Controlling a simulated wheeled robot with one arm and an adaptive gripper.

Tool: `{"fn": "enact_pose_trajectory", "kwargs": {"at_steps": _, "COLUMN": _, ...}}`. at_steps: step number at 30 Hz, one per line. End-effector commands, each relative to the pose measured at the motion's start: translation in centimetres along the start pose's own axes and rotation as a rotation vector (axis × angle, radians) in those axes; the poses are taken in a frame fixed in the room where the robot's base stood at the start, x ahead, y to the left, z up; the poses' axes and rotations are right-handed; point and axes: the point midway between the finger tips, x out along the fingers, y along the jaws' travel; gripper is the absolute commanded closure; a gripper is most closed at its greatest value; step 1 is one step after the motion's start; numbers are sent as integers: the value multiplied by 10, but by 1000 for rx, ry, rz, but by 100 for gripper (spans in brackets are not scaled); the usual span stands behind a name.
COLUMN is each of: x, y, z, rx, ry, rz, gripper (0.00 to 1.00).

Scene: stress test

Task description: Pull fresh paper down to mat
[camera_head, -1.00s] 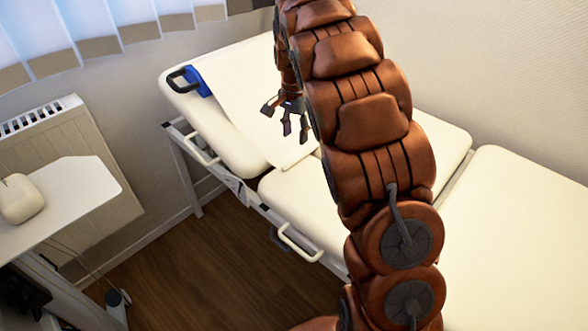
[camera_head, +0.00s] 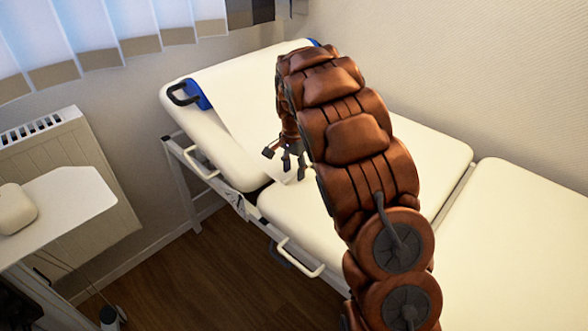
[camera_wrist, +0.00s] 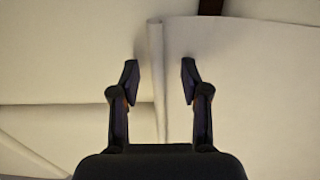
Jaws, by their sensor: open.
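A white paper sheet (camera_head: 232,88) lies over the raised head section of a cream padded couch, below a blue roll holder (camera_head: 199,94) at its top. The couch's flat cream pad (camera_head: 300,215) adjoins the sheet's lower end. My gripper (camera_head: 286,165) is open near that lower end; contact cannot be told. In the wrist view my open gripper (camera_wrist: 160,68) has a narrow, pale upright edge or fold (camera_wrist: 156,75) between its fingers, seemingly of the paper. My arm hides part of the sheet and pad.
A white side table (camera_head: 75,205) with a pale rounded object (camera_head: 14,208) stands at left, by a radiator (camera_head: 60,160). White handles (camera_head: 300,258) stick out along the couch's near side. A wall (camera_head: 480,80) runs behind the couch. Wooden floor (camera_head: 215,275) is clear between table and couch.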

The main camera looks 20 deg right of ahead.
Motion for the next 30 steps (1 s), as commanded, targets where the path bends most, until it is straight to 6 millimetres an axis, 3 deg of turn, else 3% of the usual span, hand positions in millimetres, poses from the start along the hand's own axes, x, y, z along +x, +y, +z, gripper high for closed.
{"fn": "enact_pose_trajectory", "kwargs": {"at_steps": 7, "x": 1, "y": 0, "z": 0, "rx": -1, "ry": 0, "rz": 0, "gripper": 54}}
{"fn": "enact_pose_trajectory", "kwargs": {"at_steps": 20, "x": 1, "y": 0, "z": 0, "rx": -1, "ry": 0, "rz": 1, "gripper": 99}}
{"fn": "enact_pose_trajectory", "kwargs": {"at_steps": 30, "x": 1, "y": 0, "z": 0, "rx": -1, "ry": 0, "rz": 1, "gripper": 100}}
